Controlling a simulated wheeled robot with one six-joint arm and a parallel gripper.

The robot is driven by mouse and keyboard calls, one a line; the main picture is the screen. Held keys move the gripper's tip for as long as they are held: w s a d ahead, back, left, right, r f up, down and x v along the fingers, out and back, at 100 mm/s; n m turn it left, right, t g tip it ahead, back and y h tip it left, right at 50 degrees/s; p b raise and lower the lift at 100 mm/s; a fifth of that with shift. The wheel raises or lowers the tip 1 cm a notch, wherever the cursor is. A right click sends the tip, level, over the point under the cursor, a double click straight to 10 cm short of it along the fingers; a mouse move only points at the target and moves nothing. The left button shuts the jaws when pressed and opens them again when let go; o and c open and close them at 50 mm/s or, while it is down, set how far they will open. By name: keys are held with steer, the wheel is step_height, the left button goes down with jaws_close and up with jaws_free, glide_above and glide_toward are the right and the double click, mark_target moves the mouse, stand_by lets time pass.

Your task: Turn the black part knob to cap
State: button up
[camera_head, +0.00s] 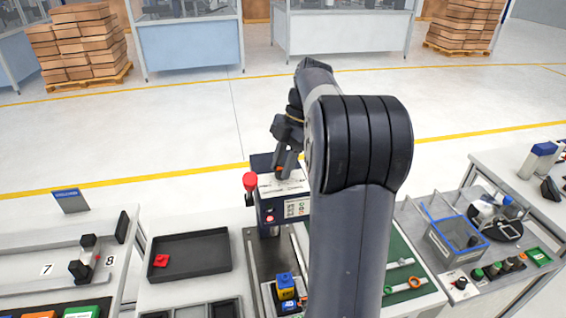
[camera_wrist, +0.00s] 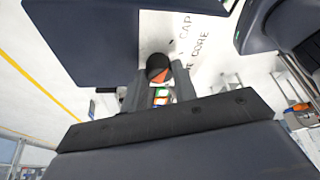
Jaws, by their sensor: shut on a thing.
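The black part knob (camera_wrist: 157,66) with an orange mark sits on a white panel (camera_wrist: 205,50) in the wrist view. The words CAP and CORE are printed to its right there, partly cut off or hidden. The orange mark faces the lower right side of the knob; I cannot tell which label it points at. My gripper (camera_wrist: 160,86) is shut on the knob, one finger on each side. In the head view my gripper (camera_head: 284,168) reaches down onto the top of a dark box-shaped machine (camera_head: 268,215), where the knob is mostly hidden.
A red mushroom button (camera_head: 250,181) stands at the machine's left edge, close to my gripper. A black tray (camera_head: 205,258) with a red part lies to the left. A blue-rimmed bin (camera_head: 436,247) stands to the right. My arm hides the middle of the bench.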

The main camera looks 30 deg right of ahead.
steer(key=o, duration=1)
steer(key=p+v, duration=0.2)
steer(key=v, duration=0.8)
steer(key=shift+d+r, duration=0.2)
steer(key=shift+r, duration=0.15)
steer(key=shift+f, duration=0.15)
steer(key=shift+b+x, duration=1)
steer(key=shift+x, duration=4.3)
steer(key=shift+a, duration=0.1)
